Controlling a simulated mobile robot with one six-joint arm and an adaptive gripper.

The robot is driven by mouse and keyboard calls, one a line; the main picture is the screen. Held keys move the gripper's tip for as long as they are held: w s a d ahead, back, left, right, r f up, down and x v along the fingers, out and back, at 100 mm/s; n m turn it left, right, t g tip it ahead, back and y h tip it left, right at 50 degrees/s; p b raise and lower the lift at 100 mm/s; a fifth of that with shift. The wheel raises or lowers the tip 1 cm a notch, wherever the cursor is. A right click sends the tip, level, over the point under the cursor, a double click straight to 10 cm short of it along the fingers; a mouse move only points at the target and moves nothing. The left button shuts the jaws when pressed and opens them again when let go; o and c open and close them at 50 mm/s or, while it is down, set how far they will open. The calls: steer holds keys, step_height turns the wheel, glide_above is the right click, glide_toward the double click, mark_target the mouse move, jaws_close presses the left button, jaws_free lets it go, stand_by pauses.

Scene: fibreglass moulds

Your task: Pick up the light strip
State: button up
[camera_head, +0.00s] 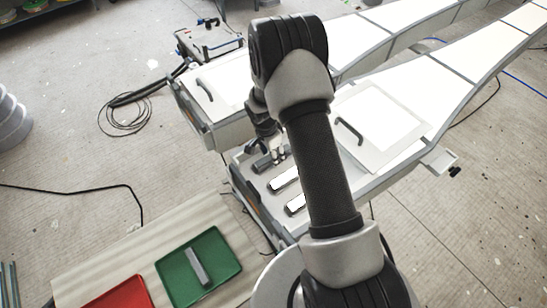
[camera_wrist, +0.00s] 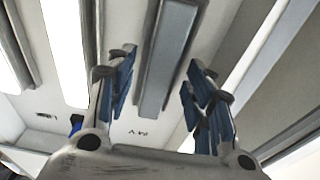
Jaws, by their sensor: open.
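In the wrist view my gripper (camera_wrist: 162,60) is open, with one finger on each side of a grey strip (camera_wrist: 166,45). The strip lies between the fingers and none of it looks clamped; I cannot tell whether a finger touches it. Two bright white strips show to its left, a near one (camera_wrist: 65,45) and one at the picture edge (camera_wrist: 10,72). In the head view my gripper (camera_head: 273,153) is low over the end of the mould table, partly hidden by my arm. Two white strips (camera_head: 284,179) (camera_head: 295,204) lie beside it there.
A green tray (camera_head: 226,263) holding a grey bar (camera_head: 196,266) and a red tray (camera_head: 122,296) stand at the lower left. A white panel with a black handle (camera_head: 349,131) lies right of my arm. Long white moulds (camera_head: 439,88) stretch to the back right.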

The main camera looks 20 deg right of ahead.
steer(key=shift+c, duration=0.5)
jaws_close()
